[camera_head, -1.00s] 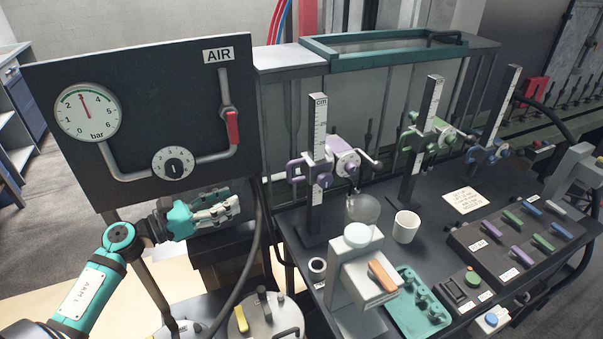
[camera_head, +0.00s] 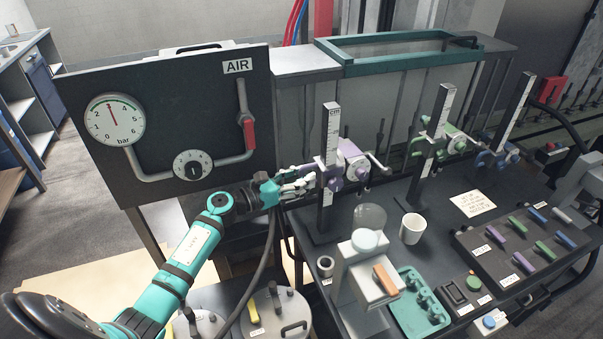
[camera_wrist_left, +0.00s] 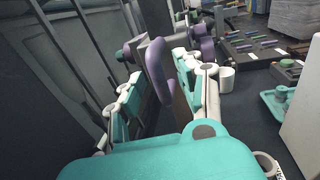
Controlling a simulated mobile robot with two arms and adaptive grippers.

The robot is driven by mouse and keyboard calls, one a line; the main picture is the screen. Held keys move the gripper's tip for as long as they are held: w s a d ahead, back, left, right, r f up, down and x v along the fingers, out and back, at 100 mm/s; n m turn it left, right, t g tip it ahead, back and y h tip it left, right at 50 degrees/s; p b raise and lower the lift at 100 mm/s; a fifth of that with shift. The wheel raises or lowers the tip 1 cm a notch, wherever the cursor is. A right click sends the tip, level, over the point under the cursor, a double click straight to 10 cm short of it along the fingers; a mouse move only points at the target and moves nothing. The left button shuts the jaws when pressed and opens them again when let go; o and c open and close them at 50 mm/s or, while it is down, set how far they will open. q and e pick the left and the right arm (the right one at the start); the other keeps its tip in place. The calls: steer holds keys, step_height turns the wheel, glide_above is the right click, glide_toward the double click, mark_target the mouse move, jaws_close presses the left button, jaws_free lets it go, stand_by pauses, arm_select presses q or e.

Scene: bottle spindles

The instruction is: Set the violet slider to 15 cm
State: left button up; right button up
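The violet slider (camera_head: 347,155) sits on an upright post with a cm scale (camera_head: 330,130), with a clamp lever on its right side. The scale reading is too small to tell. My left gripper (camera_head: 308,182) is at the slider's left side, by its violet handle. In the left wrist view, the handle (camera_wrist_left: 157,62) stands between the two open fingers of my left gripper (camera_wrist_left: 155,82). Whether either finger touches it I cannot tell. My right gripper is not in view.
A green slider (camera_head: 437,135) and a blue slider (camera_head: 497,155) stand on similar posts to the right. A white cup (camera_head: 412,228), a glass flask (camera_head: 369,217) and a teal tray (camera_head: 415,318) are on the bench. The AIR panel (camera_head: 180,110) is at left.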

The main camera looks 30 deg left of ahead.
arm_select(q)
jaws_close()
stand_by(0.3)
stand_by(0.3)
